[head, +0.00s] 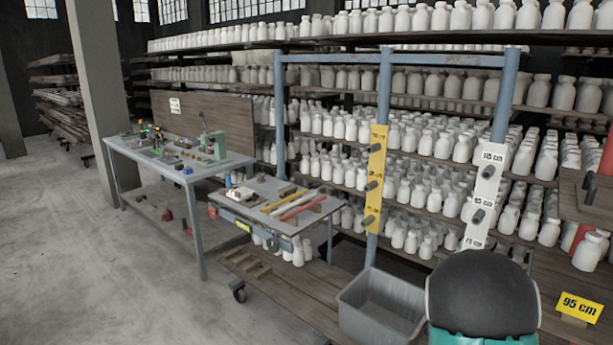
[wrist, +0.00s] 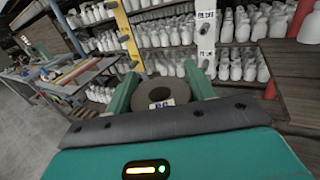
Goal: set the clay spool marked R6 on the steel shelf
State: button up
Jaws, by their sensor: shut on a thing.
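In the wrist view my gripper (wrist: 162,78) is shut on a dark grey-brown ring-shaped clay spool (wrist: 178,90). The spool has a round hole and sits between the two green fingers. A small white tag on its near side has blurred dark characters that look like R6. The spool does not show in the head view, where the dark round end of my own arm fills the bottom right. A blue steel frame (head: 386,90) with tall uprights stands before the jar racks. I cannot tell for sure which surface is the steel shelf.
A yellow strip (head: 375,178) and a white strip (head: 487,190) carry pegs on the uprights. A grey bin (head: 352,318) stands below. A small table (head: 252,213) holds coloured bars; a workbench (head: 128,152) is farther left. A 95 cm sign (head: 580,307) is at right. The left floor is clear.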

jog(key=a+f+n+y, duration=0.1)
jog(key=a+f+y, duration=0.1)
jog(key=a+f, duration=1.5)
jog(key=s+a+f+n+t+y, duration=0.1)
jog(key=s+a+f+n+y, duration=0.1)
jog(key=s+a+f, duration=0.6)
jog(key=s+a+y, duration=0.1)
jog(key=a, duration=0.1)
jog(key=shift+a+f+n+y, duration=0.3)
jog(key=shift+a+n+y, duration=0.1)
